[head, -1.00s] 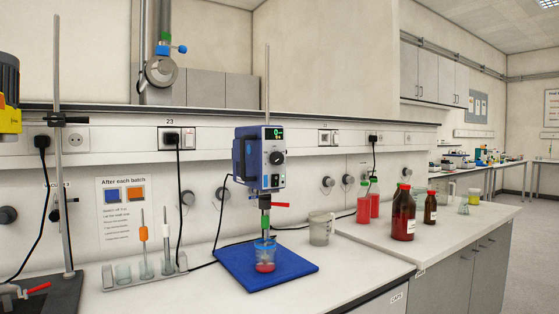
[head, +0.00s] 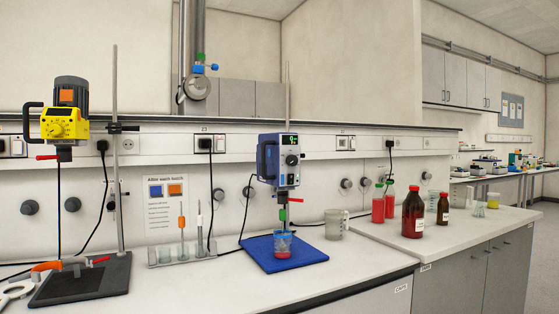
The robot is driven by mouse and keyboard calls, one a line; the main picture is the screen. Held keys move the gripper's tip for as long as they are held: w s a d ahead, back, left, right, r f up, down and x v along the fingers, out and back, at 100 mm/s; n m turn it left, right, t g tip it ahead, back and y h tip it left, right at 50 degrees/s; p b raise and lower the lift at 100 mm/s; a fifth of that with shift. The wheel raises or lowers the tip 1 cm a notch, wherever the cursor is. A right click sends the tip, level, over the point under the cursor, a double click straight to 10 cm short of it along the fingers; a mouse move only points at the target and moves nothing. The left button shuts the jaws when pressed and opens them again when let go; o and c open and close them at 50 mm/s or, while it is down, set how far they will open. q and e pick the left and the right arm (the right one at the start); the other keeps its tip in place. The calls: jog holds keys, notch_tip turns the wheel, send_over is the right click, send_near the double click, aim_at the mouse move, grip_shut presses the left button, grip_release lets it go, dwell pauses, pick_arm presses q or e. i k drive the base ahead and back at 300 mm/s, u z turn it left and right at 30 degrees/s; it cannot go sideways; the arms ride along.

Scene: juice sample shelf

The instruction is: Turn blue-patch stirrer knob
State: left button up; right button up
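The blue stirrer (head: 268,160) hangs on a thin upright rod at the middle of the bench. Its front has a lit green display, too small to read surely, and a round dark knob (head: 292,160) below it. A separate blue patch on its blue housing cannot be made out. A beaker with red liquid (head: 283,250) stands under its shaft on a blue mat (head: 258,246). A yellow stirrer (head: 66,125) with an orange patch hangs on a stand at the left.
A wall sign (head: 168,208) shows a blue and an orange square. A glass jug (head: 336,224), red-filled bottles and a brown bottle (head: 412,215) stand to the right.

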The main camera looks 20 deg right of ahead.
aim_at(291, 160)
jog(key=z, duration=0.1)
jog(key=i, duration=1.05)
jog(key=z, duration=0.45)
